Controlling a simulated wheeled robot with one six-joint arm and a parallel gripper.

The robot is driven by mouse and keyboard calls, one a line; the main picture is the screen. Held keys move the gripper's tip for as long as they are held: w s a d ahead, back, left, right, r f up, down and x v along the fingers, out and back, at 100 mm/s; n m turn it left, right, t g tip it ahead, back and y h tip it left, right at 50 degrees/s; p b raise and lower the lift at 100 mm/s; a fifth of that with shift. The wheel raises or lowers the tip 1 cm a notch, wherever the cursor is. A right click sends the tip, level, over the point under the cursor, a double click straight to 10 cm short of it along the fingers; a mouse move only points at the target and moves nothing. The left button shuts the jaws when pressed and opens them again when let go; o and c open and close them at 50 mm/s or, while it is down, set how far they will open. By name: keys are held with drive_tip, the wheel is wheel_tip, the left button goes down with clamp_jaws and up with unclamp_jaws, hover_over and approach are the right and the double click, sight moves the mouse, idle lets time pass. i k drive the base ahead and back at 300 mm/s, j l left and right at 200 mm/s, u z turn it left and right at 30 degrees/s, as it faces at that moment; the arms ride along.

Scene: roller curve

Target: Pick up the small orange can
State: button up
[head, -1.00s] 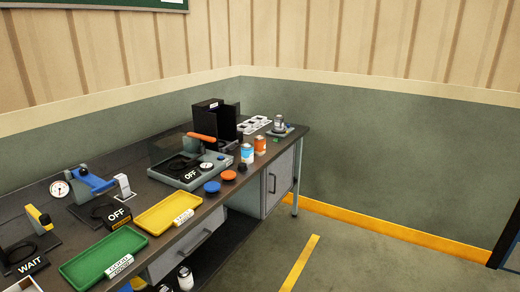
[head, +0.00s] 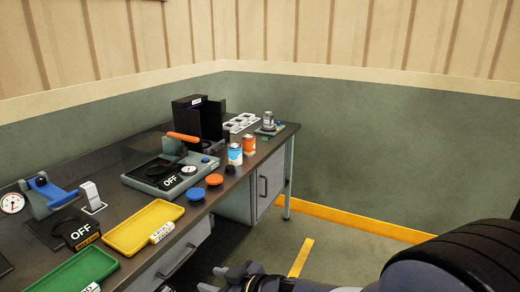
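The small orange can (head: 249,145) stands upright on the dark workbench (head: 219,222), toward its far right end. It has a light-coloured top and an orange body. A blue-and-white can (head: 235,155) stands close beside it, to its left and nearer. My gripper (head: 232,277) is at the bottom edge of the head view, low in front of the bench and well apart from the can. It is partly cut off by the picture edge, and its fingers are too unclear to tell open from shut.
Orange (head: 214,180) and blue (head: 194,194) round caps lie near the bench's front edge. A press with an orange handle (head: 183,137) stands left of the cans. A yellow tray (head: 128,236) and green tray (head: 58,281) lie nearer. A grey cabinet (head: 267,185) is under the bench.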

sight(249, 141)
drive_tip(key=i+j+z, duration=0.25)
drive_tip(key=i, duration=0.4)
drive_tip(key=i+j+z, duration=0.2)
drive_tip(key=i, duration=0.45)
drive_tip(key=i+j+z, duration=0.25)
drive_tip(key=i+j, duration=0.2)
drive_tip(key=i, duration=0.15)
drive_tip(key=i+j+z, duration=0.2)
drive_tip(key=i+j, duration=0.3)
drive_tip(key=i, duration=0.1)
